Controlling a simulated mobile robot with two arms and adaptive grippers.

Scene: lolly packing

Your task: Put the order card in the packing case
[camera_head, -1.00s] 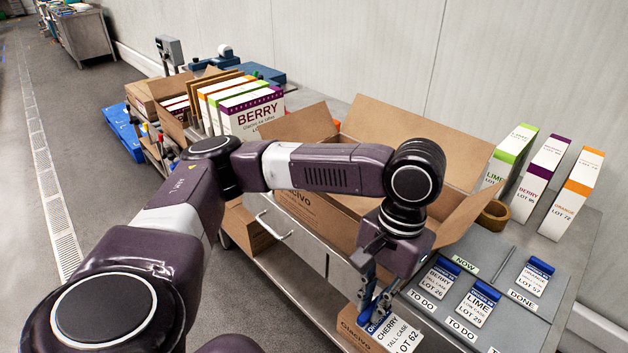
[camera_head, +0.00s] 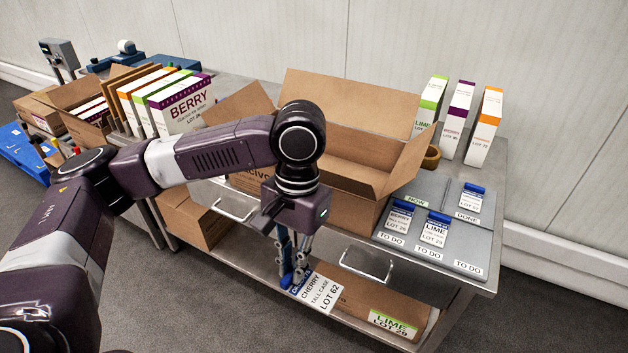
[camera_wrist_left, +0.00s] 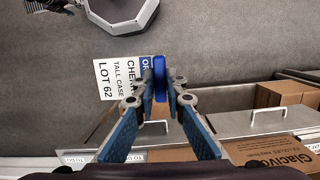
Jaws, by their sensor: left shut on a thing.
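The order card (camera_head: 318,291) is white with a blue clip and reads CHERRY, TALL CASE, LOT 62. My left gripper (camera_head: 293,278) is shut on its blue clip end and holds it in front of the bench. The card also shows in the left wrist view (camera_wrist_left: 118,77), hanging out beyond the left fingertips (camera_wrist_left: 161,88). The packing case (camera_head: 354,190) is an open cardboard box on the bench, flaps spread, behind and above the gripper. My left arm hides part of its left side, and its floor is hidden. My right gripper is not in view.
A grey board (camera_head: 446,219) right of the case carries BERRY, LIME and another card. Three tall cartons (camera_head: 486,128) stand behind it. A BERRY carton (camera_head: 183,108) stands in a row at left. Drawer handles (camera_head: 366,267) and a lower shelf with a LIME box (camera_head: 380,309) lie below.

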